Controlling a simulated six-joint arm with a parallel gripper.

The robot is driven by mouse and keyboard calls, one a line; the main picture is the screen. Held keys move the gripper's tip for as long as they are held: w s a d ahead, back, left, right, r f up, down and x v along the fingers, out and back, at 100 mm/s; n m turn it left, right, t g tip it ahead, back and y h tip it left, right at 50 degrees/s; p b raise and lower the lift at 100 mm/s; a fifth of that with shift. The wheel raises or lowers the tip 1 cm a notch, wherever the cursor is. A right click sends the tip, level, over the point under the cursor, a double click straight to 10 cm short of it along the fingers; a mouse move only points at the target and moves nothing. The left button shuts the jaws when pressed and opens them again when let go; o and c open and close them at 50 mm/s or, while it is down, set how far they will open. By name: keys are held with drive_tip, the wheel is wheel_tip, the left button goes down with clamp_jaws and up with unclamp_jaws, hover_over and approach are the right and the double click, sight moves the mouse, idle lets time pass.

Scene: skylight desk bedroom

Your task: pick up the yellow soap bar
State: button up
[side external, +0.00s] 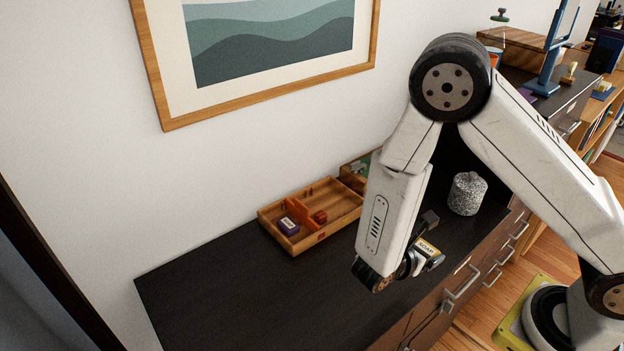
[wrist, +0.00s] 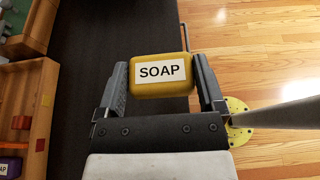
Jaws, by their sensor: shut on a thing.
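The yellow soap bar (wrist: 161,90) has a white label reading SOAP. In the wrist view it sits between the two fingers of my gripper (wrist: 161,82), which is shut on it. In the side view the soap bar (side external: 428,248) shows at the end of my gripper (side external: 425,250), near the front edge of the dark dresser top. I cannot tell exactly how high it is above the surface.
A wooden divided tray (side external: 336,225) stands near the wall, holding a purple soap (side external: 288,226) and a red item (side external: 320,216). A speckled lidded jar (side external: 467,194) stands to the right. The dark dresser top (side external: 215,290) is clear at the left.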

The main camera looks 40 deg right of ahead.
drive_tip(key=shift+s+a+r, duration=0.1)
drive_tip(key=shift+s+r, duration=0.2)
drive_tip(key=shift+s, duration=0.35)
drive_tip(key=shift+s+a+r, duration=0.1)
drive_tip(key=shift+s+r, duration=0.15)
drive_tip(key=shift+s, duration=0.4)
drive_tip(key=shift+s+r, duration=0.3)
drive_tip(key=shift+s, duration=0.35)
drive_tip(key=shift+w, duration=0.15)
drive_tip(key=w+a+r+n+t+y, duration=0.1)
drive_tip(key=w+r+n+t, duration=0.25)
drive_tip(key=w, duration=0.35)
drive_tip(key=w+a+r+n+t+y, duration=0.1)
drive_tip(key=w+r+n+t, duration=0.1)
drive_tip(key=w+n+t, duration=0.35)
drive_tip(key=w+r+n+t+y, duration=0.3)
drive_tip(key=w+r+n+y, duration=0.2)
drive_tip(key=r, duration=0.8)
drive_tip(key=shift+w+a+n+t+y, duration=0.4)
drive_tip(key=shift+w+y, duration=0.8)
drive_tip(key=shift+w, duration=0.9)
